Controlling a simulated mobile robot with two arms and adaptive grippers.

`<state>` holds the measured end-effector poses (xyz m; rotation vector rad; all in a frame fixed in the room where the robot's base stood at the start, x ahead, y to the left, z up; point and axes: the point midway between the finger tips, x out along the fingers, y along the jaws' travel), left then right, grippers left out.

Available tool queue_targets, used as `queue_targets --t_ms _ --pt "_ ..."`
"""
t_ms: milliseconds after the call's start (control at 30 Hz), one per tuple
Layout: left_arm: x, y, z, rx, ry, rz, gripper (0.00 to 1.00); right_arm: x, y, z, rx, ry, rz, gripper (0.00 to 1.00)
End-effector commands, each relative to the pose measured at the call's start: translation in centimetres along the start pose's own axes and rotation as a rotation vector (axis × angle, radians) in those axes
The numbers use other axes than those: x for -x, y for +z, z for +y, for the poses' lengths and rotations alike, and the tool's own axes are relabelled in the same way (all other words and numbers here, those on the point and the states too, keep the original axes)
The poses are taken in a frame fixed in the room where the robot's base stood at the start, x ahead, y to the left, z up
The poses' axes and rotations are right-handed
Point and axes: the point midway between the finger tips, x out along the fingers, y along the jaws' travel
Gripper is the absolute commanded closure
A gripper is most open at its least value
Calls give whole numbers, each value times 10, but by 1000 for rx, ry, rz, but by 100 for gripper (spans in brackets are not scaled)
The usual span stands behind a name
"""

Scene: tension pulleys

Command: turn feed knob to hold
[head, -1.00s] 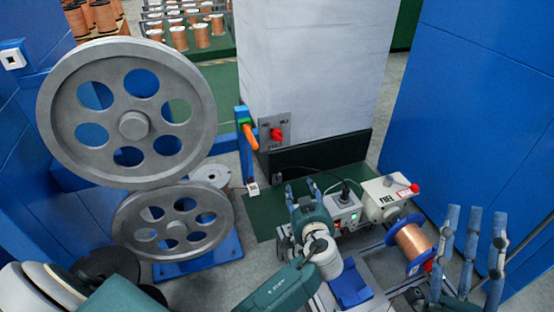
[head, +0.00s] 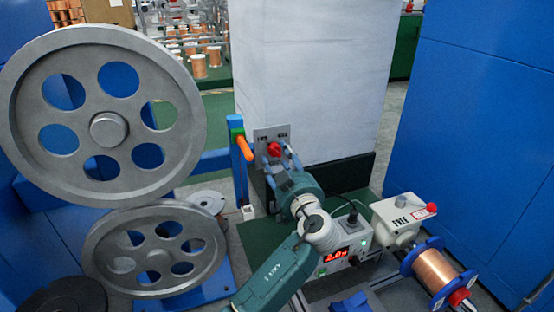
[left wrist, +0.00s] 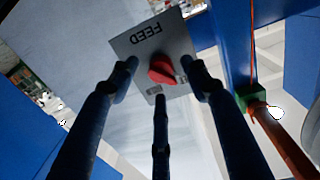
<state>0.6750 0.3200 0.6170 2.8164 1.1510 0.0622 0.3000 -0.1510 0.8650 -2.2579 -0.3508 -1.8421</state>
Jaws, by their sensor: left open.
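The red feed knob (head: 274,149) sits on a small grey plate (head: 262,134) on the white pillar. It also shows in the left wrist view (left wrist: 162,69), where the plate (left wrist: 146,46) reads FEED upside down. Its smaller position labels are partly covered and hard to read. My left gripper (head: 279,159) is at the plate, its blue fingers spread around the knob. In the left wrist view the open fingers (left wrist: 163,78) stand on either side of the knob and below it; I cannot tell whether any touches it. My right gripper is not in view.
An orange handle (head: 244,148) on a blue post is close left of the plate. Large grey pulleys (head: 108,130) stand at the left. A box marked FREE (head: 398,218) and a copper wire spool (head: 434,271) are at the lower right.

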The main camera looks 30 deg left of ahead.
Motion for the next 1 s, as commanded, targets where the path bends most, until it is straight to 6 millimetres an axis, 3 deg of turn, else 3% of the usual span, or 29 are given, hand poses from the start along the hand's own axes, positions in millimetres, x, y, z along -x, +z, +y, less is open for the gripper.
queue_targets --t_ms 200,500,733,1000 --pt "-20 1 0 -1 1 0 53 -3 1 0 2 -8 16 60" --pt "-22 0 0 -1 1 -1 53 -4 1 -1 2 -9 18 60" --pt "-22 1 0 -1 1 -2 96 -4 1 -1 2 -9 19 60" --pt "-22 2 0 -17 0 -6 97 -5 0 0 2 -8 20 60"
